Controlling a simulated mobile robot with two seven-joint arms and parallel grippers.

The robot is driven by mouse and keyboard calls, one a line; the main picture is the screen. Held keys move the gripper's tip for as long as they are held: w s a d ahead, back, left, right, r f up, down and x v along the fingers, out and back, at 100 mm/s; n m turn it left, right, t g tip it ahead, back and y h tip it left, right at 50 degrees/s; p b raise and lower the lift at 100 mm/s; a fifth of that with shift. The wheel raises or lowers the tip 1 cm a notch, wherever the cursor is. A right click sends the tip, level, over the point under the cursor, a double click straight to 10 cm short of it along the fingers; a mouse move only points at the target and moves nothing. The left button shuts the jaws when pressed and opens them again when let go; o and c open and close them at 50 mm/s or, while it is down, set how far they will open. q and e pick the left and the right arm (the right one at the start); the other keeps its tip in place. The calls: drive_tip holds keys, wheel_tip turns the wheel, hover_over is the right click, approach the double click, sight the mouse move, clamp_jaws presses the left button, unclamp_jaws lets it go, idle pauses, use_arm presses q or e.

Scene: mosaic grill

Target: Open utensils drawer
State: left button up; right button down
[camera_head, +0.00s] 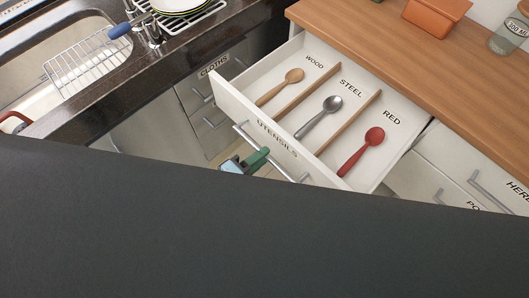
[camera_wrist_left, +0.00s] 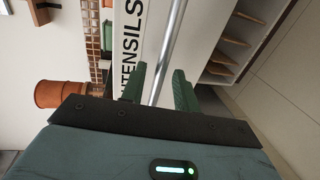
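The utensils drawer (camera_head: 222,95) stands pulled out from under the wooden counter, its white front labelled UTENSILS. Inside lie a wooden spoon (camera_head: 280,87), a steel spoon (camera_head: 318,117) and a red spoon (camera_head: 361,151), split by two wooden dividers. A metal bar handle (camera_head: 292,172) runs along the drawer front. My left gripper (camera_head: 258,157) is at this handle, partly hidden by the dark shape below. In the left wrist view its green fingers (camera_wrist_left: 160,88) are apart, with the handle bar (camera_wrist_left: 168,50) running between them and a gap visible. My right gripper is not in view.
A cloths drawer (camera_head: 214,66) is shut at the left, beside the dark sink counter (camera_head: 110,85). More closed drawers (camera_head: 450,180) are at the right. A terracotta box (camera_head: 437,14) and a glass jar (camera_head: 508,36) stand on the wooden counter. A dark surface fills the lower head view.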

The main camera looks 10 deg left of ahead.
use_arm(q)
drive_tip(key=v, duration=0.5)
drive_tip(key=shift+s+a+b, duration=0.15)
drive_tip(key=shift+s+b, duration=0.05)
drive_tip(key=shift+b, duration=0.1)
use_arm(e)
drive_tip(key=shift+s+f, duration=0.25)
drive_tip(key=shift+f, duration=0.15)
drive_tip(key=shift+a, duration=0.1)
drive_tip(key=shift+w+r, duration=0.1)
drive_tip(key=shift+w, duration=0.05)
